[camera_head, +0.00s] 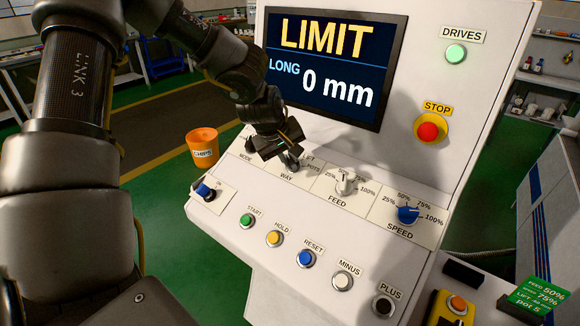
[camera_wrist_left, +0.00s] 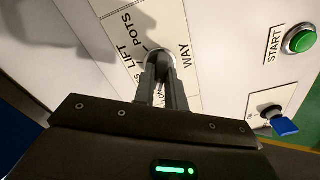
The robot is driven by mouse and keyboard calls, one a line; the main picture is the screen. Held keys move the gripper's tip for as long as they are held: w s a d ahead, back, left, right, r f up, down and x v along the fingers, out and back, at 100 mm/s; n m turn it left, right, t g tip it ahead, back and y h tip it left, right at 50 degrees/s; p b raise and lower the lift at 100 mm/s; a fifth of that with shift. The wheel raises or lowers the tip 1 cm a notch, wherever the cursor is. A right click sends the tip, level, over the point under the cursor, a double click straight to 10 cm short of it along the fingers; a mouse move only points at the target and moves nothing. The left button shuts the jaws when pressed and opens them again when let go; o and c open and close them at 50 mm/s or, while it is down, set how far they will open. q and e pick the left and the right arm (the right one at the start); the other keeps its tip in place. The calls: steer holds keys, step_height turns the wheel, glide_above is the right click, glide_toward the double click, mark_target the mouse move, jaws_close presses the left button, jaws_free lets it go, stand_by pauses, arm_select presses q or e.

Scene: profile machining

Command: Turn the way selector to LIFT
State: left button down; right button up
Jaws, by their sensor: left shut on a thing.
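The way selector (camera_wrist_left: 159,60) is a round knob on a cream plate marked WAY, with LIFT and POTS labels beside it. In the head view the selector (camera_head: 292,163) is mostly hidden by my left gripper (camera_head: 283,153). The left wrist view shows the fingers of my left gripper (camera_wrist_left: 162,82) shut on the selector's knob from both sides. The LIFT label (camera_wrist_left: 130,56) and the POTS label lie left of the knob there. Which label the knob points at is hidden by the fingers. My right gripper is in neither view.
The screen (camera_head: 330,65) reads LIMIT, LONG, 0 mm. The feed knob (camera_head: 346,182) and blue speed knob (camera_head: 408,214) are right of the way selector. A blue key switch (camera_head: 205,191) is left. Several push buttons line the front, including START (camera_head: 246,221). A red STOP button (camera_head: 428,131) is higher.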

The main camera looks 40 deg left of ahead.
arm_select(q)
steer(key=shift+f+m+b, duration=0.15)
steer(key=shift+m+b, duration=0.75)
steer(key=shift+b, duration=0.05)
steer(key=shift+m, duration=0.4)
steer(key=c, duration=1.3)
jaws_free()
steer(key=shift+r, duration=0.25)
steer(key=shift+v, duration=0.95)
steer(key=p+v, duration=0.1)
steer(key=v, duration=0.4)
